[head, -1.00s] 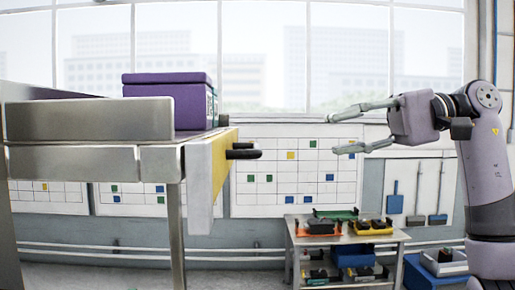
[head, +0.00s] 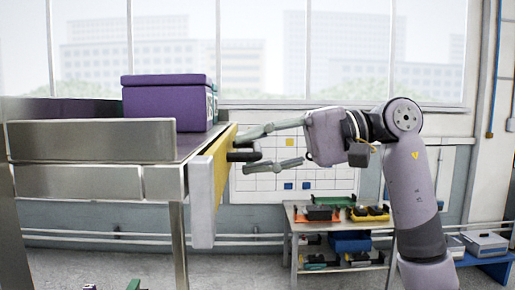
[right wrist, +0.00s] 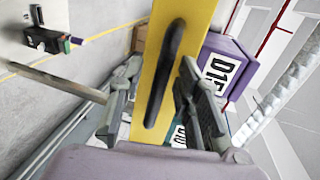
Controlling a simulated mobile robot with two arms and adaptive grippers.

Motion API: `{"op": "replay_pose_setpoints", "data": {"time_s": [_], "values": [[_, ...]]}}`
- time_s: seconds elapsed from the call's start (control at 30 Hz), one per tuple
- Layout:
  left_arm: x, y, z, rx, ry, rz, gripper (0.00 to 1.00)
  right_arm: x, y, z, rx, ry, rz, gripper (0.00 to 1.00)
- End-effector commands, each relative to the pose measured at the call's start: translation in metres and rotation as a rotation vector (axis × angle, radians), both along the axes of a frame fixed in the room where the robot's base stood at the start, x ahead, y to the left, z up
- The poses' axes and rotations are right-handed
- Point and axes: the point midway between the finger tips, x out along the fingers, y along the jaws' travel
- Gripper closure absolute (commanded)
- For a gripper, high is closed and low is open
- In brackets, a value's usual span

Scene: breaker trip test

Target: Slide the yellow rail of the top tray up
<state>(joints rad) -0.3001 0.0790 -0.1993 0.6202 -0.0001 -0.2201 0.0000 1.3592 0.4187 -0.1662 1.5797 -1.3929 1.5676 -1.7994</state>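The yellow rail (head: 213,168) stands at the right end of the metal tray (head: 90,141) at the left of the head view. A black handle (head: 243,154) sticks out from the rail to the right. My right gripper (head: 246,152) is open, with one finger above the handle and one below it in the picture. In the right wrist view, the yellow rail (right wrist: 178,50) and its black handle (right wrist: 164,80) lie between the two spread fingers. I cannot tell whether either finger touches the handle. My left gripper is not in view.
A purple box (head: 165,103) stands on the tray; its "D15" label shows in the right wrist view (right wrist: 220,72). A low shelf cart (head: 290,236) with several parts stands on the floor below my right gripper. A blue bench (head: 490,262) is at the right.

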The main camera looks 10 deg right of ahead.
Motion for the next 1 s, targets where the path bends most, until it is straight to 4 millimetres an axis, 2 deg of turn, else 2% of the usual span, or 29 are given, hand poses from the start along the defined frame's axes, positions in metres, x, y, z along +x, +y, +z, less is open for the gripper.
{"op": "replay_pose_setpoints", "data": {"time_s": [0.1,0.57,1.0], "values": [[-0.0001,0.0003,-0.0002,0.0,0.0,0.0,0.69,0.0001,-0.0002,-0.0003,0.0,0.0,0.0,0.69],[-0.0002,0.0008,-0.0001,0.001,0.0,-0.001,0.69,0.0,-0.0005,-0.0002,-0.001,0.0,0.0,1.0],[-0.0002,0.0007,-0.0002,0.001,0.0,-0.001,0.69,0.0001,-0.0005,-0.0004,-0.001,0.001,0.0,1.0]]}}
